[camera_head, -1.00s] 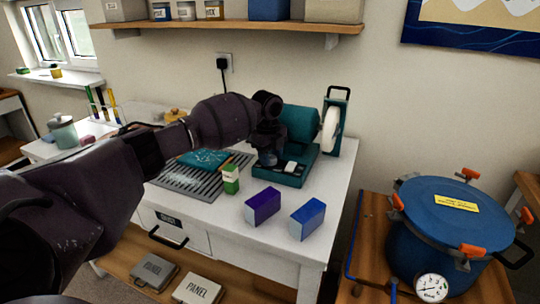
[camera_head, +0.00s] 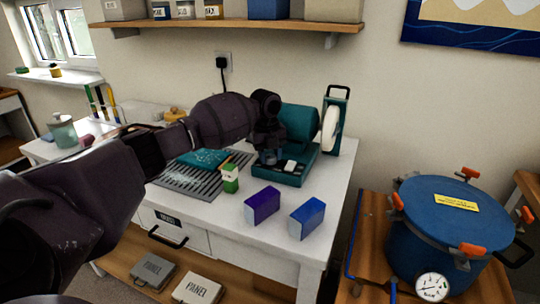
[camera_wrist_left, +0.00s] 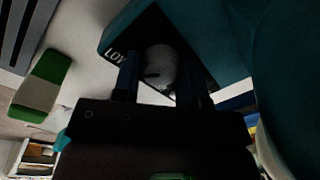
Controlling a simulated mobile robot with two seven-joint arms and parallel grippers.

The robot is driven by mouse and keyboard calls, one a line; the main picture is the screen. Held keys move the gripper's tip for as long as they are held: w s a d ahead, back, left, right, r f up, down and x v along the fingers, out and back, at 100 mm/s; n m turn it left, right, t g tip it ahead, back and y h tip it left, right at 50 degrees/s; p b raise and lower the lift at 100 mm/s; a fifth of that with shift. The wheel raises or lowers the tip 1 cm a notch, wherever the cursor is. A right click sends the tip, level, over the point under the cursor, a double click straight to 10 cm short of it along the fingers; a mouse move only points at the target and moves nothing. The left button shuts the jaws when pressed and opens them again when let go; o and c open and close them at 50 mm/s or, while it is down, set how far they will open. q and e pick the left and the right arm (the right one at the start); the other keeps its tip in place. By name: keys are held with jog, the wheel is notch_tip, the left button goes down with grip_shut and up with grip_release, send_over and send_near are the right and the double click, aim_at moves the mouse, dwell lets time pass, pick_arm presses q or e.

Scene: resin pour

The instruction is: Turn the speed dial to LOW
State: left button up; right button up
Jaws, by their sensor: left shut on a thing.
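The teal machine (camera_head: 299,122) stands at the back right of the white table, with a pale wheel (camera_head: 330,130) on its right side. My left gripper (camera_head: 268,158) is at the front left of its base. In the left wrist view, my left gripper (camera_wrist_left: 159,78) is shut on the pale round speed dial (camera_wrist_left: 161,62), one dark finger on each side. The dial has a small dark mark on its lower left. White lettering reading "LOW" (camera_wrist_left: 115,56), partly covered, shows left of it. The head view hides the dial behind my gripper. My right gripper is not in view.
A green and white box (camera_head: 231,180), a purple box (camera_head: 262,206) and a blue box (camera_head: 307,219) stand in front of the machine. A grey slatted rack (camera_head: 185,182) lies to the left. A blue pot (camera_head: 440,240) stands at the right.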

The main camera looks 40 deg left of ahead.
aim_at(268, 157)
pick_arm(q)
jog(key=o, duration=0.9)
jog(key=shift+r, duration=0.55)
jog(key=r, duration=0.2)
jog(key=r+p, duration=0.1)
jog(key=r, duration=0.5)
jog(key=shift+s+a+r, duration=0.1)
jog(key=shift+s+a, duration=0.05)
jog(key=shift+s, duration=0.15)
jog(key=shift+r, duration=0.75)
